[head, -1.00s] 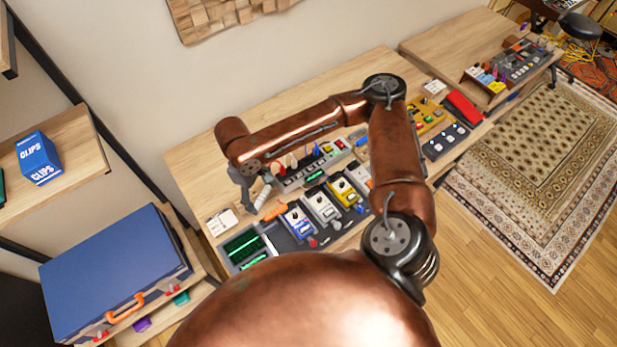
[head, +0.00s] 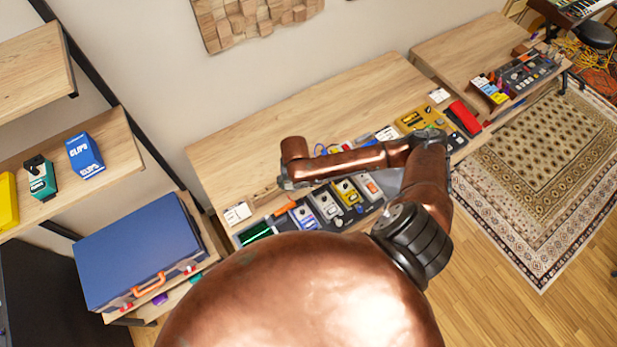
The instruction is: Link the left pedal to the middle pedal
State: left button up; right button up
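A blue pedal (head: 304,217), a silver pedal (head: 326,205) and a yellow pedal (head: 347,193) stand side by side on a dark pedalboard on the wooden desk. The blue one is leftmost and the silver one is between the others. My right arm reaches in from the right, its forearm crossing above and behind the pedals. Its grey wrist end (head: 286,182) is just behind and left of the blue pedal. The fingers cannot be made out, so their state and any grip are unclear. I cannot make out a cable between the pedals. My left gripper is out of view.
An orange item (head: 285,206) lies left of the pedals, near a white card (head: 237,214). A yellow unit (head: 413,118) and red item (head: 465,117) are farther right. The back of the desk (head: 260,130) is clear.

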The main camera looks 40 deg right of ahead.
jog(key=s+d+n+p, duration=0.1)
jog(key=d+n, duration=0.1)
jog(key=n, duration=0.1)
jog(key=shift+s+d, duration=0.1)
jog(key=shift+s, duration=0.1)
jog(key=shift+s+d+f+n+y+p, duration=0.1)
jog(key=shift+s+d+n+y+p, duration=0.1)
jog(key=shift+d+n+p, duration=0.3)
jog(key=shift+s+d+f+n+y+p, duration=0.1)
jog(key=shift+s+n+p, duration=0.05)
jog(key=shift+n, duration=0.55)
pick_arm(q)
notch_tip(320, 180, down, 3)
jog(key=b, duration=0.6)
pick_arm(e)
notch_tip(320, 180, down, 7)
pick_arm(q)
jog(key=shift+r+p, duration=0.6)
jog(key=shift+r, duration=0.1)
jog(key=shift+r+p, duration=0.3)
jog(key=shift+p, duration=0.05)
pick_arm(e)
jog(key=shift+w+f, duration=0.1)
jog(key=shift+f, duration=0.55)
dwell(0.4)
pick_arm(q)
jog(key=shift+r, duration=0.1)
pick_arm(e)
jog(key=shift+f, duration=0.3)
dwell(0.6)
